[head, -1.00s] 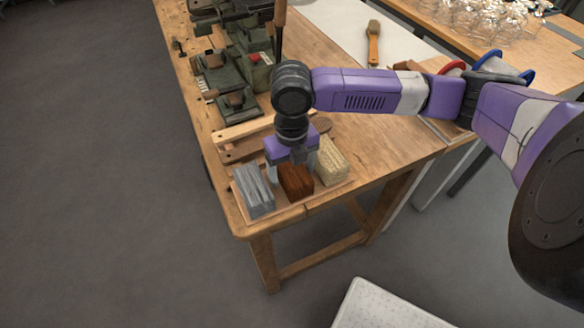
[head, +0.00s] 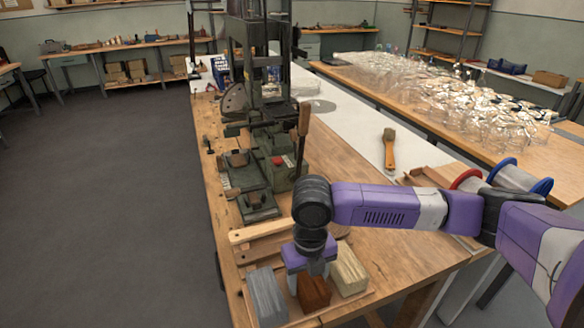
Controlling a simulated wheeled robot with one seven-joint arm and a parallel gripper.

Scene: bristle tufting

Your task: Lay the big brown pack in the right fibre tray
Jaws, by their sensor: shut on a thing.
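The big brown pack (head: 314,294) stands between a grey pack (head: 267,298) and a cream pack (head: 349,268) on a low wooden tray at the near end of the workbench. My gripper (head: 311,279) points down over the brown pack and is shut on it, one finger to each side. The pack appears level with its neighbours; I cannot tell whether it is off the tray. I cannot make out for certain which thing is the right fibre tray.
A green machine (head: 265,125) with a wooden-handled lever stands behind on the workbench (head: 345,160). Wooden strips (head: 262,231) lie just behind the packs. Red and blue spools (head: 518,178) sit partly behind my arm. A brush (head: 389,150) lies on the white surface.

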